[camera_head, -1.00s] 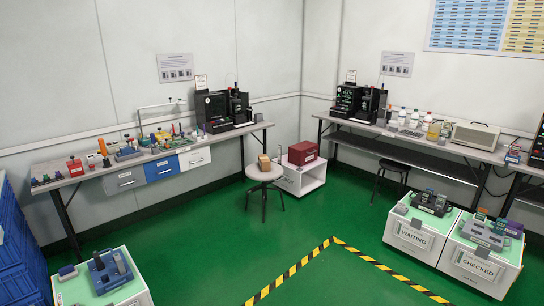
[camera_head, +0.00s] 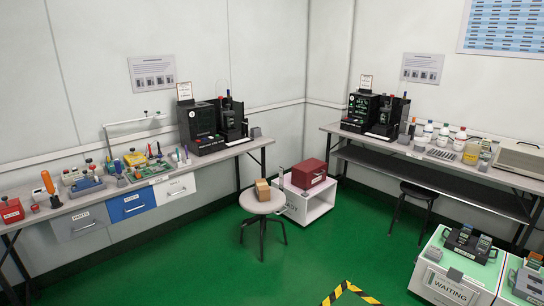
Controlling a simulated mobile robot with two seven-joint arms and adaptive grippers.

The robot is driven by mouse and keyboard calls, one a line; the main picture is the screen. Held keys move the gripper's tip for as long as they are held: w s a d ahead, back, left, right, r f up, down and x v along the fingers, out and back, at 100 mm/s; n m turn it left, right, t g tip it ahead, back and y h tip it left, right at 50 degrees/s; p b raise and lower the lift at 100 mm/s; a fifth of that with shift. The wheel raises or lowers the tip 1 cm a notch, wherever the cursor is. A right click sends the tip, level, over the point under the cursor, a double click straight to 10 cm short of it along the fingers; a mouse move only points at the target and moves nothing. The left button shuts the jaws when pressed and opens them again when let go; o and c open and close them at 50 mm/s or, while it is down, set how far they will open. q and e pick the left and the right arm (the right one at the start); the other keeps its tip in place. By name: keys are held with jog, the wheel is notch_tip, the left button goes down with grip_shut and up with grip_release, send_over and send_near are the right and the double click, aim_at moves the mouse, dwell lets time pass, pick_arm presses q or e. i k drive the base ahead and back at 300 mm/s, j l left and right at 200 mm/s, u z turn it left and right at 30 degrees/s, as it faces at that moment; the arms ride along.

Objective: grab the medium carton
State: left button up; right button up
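A small brown carton (camera_head: 263,189) sits on the round white seat of a stool (camera_head: 260,205) in the middle of the head view. It is the only brown carton I can make out, and its size class cannot be told from here. Neither of my grippers is in view.
A white cart (camera_head: 308,206) bearing a dark red case (camera_head: 309,173) stands just right of the stool. A left workbench (camera_head: 130,185) with tools and drawers and a right bench (camera_head: 440,157) line the walls. Green floor (camera_head: 290,265) in front of the stool is open.

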aim_at(263, 189)
jog(key=i, duration=1.95)
jog(key=i+j, duration=0.1)
jog(key=i, duration=1.9)
jog(key=l+z, duration=0.05)
jog(key=l, duration=0.05)
